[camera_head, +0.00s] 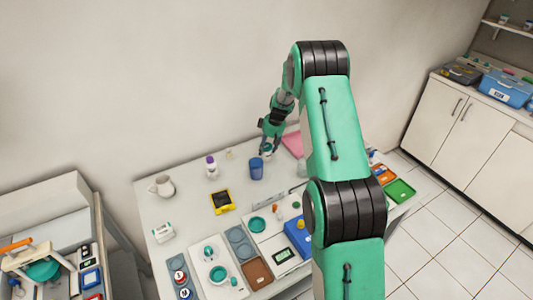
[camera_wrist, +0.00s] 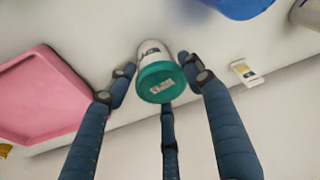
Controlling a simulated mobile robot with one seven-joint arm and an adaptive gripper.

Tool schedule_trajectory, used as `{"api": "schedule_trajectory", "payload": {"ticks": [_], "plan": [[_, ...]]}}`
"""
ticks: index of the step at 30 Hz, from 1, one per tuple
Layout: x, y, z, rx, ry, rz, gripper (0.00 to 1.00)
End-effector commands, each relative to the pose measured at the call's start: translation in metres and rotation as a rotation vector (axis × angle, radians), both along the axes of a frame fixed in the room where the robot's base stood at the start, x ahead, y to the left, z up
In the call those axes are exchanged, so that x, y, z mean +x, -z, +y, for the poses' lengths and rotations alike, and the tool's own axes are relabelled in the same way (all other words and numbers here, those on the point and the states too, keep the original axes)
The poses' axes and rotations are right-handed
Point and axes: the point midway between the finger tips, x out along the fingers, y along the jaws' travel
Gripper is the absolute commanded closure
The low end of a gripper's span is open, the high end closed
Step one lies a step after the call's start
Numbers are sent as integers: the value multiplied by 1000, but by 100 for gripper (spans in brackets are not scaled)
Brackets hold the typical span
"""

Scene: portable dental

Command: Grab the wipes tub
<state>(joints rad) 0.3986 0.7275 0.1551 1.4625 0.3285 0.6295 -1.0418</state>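The wipes tub is a small white cylinder with a teal lid and a label; it shows in the wrist view (camera_wrist: 161,83), standing on the white tabletop. My gripper (camera_wrist: 158,64) has its blue fingers spread around the tub, one on the left, one on the right and one on the lid's near side. A narrow gap seems to show beside each side finger, so it looks open. In the head view my gripper (camera_head: 268,146) is low over the back of the table, and the tub is mostly hidden by it.
A blue cup (camera_head: 256,169) stands close by the gripper. A pink tray (camera_head: 293,143) lies on its other side. A purple-capped bottle (camera_head: 211,167) and yellow device (camera_head: 222,202) stand to the left.

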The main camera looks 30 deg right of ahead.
Motion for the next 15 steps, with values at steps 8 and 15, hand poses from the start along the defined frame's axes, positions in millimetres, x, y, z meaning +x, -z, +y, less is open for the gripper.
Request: {"api": "schedule_trajectory", "payload": {"ticks": [8, 15], "plan": [[0, 0, 0, 0, 0, 0, 78], [0, -7, 0, 0, 0, 0, 78]]}}
